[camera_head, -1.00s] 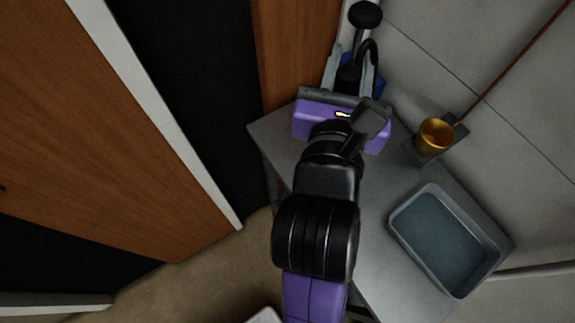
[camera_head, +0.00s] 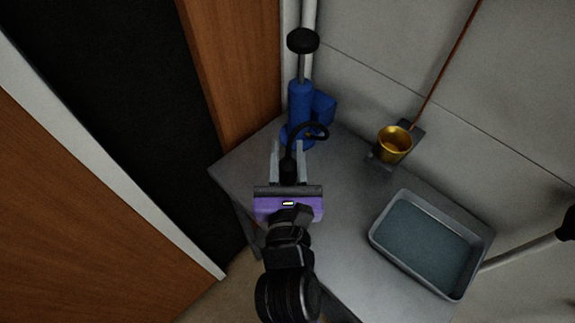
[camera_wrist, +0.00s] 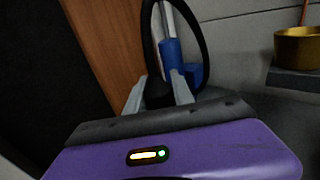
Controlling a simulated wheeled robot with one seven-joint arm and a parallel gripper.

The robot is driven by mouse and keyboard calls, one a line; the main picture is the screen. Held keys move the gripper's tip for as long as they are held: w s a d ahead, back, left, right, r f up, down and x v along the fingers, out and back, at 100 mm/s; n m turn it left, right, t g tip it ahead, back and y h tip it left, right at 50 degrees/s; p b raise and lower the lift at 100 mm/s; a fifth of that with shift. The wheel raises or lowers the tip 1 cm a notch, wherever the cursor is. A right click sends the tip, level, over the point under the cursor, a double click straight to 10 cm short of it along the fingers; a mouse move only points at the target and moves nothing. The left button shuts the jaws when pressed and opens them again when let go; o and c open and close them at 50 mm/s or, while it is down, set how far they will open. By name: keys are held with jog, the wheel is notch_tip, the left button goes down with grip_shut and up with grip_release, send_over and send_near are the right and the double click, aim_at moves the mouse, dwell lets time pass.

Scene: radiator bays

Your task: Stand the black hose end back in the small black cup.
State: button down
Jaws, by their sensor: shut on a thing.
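My gripper (camera_head: 287,150) is shut on the black hose end (camera_head: 288,168), with one grey finger on each side of it. The black hose (camera_head: 312,128) curves up from there and over toward the blue pump (camera_head: 300,103). The wrist view shows the hose end (camera_wrist: 158,94) between the fingers, with the hose (camera_wrist: 205,45) making a tall loop above. My gripper is in front of the pump, over or near the grey bench top. I cannot make out the small black cup in either view; it may be hidden behind my gripper or the pump.
A grey bench (camera_head: 345,180) carries a grey tray (camera_head: 377,238) of bluish liquid at right. A gold cup (camera_head: 393,145) sits on a dark bracket by the wall, below a copper pipe (camera_head: 450,65). The pump has a black top knob (camera_head: 302,40). Wooden panels stand left.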

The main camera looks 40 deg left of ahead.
jog(key=shift+f+b, duration=0.65)
jog(key=shift+f, duration=1.35)
jog(key=shift+f, duration=0.4)
jog(key=c, duration=1.1)
grip_release()
jog(key=shift+r, duration=0.1)
jog(key=shift+r, duration=0.15)
jog(key=shift+s+d+r, duration=0.1)
jog(key=shift+s+r, duration=0.05)
jog(key=v, duration=1.1)
jog(key=shift+s+d, duration=0.2)
jog(key=shift+s, duration=0.05)
